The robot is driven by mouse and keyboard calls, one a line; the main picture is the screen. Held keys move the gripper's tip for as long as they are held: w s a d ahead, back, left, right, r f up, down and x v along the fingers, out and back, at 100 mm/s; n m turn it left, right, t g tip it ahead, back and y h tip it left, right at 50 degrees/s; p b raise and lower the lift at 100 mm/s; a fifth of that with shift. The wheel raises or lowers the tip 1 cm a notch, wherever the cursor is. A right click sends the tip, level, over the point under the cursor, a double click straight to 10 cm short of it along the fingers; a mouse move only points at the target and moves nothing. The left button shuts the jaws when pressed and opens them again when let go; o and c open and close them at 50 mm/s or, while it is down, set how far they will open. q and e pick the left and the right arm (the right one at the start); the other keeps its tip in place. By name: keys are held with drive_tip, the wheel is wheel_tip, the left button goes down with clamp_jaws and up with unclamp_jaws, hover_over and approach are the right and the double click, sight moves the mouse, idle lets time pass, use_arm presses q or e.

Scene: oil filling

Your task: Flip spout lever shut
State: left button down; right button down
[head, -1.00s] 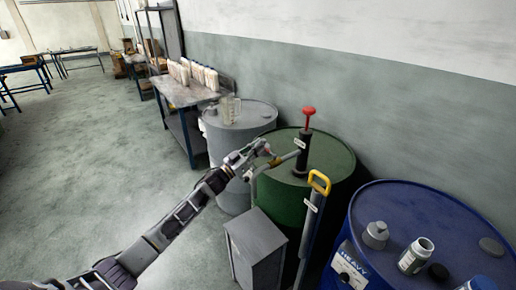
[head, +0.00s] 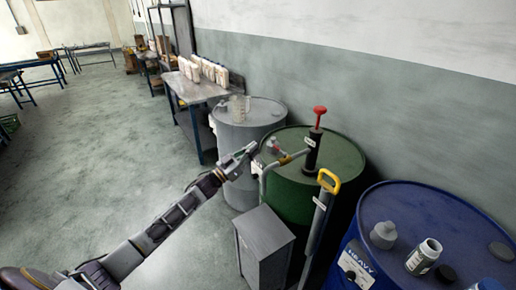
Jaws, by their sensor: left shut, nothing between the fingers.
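A hand pump (head: 312,150) with a red knob (head: 320,110) stands on the green drum (head: 335,165). Its spout pipe (head: 263,182) runs out left and bends down past the drum's rim. A small red piece (head: 276,147), which looks like the spout lever, sits above the pipe near a yellow-orange band (head: 286,160). Its exact angle is too small to tell. My left gripper (head: 252,148) is shut and empty, just left of the red piece, with a small gap between them. My right gripper is not in view.
A grey box-like stand (head: 264,240) stands in front of the green drum, beside a yellow-handled tool (head: 328,182). A grey drum (head: 250,118) stands behind. A blue drum (head: 415,215) with several containers stands at right. The floor at left is clear.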

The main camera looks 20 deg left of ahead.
use_arm(q)
drive_tip(key=shift+v, duration=1.75)
drive_tip(key=shift+a, duration=0.1)
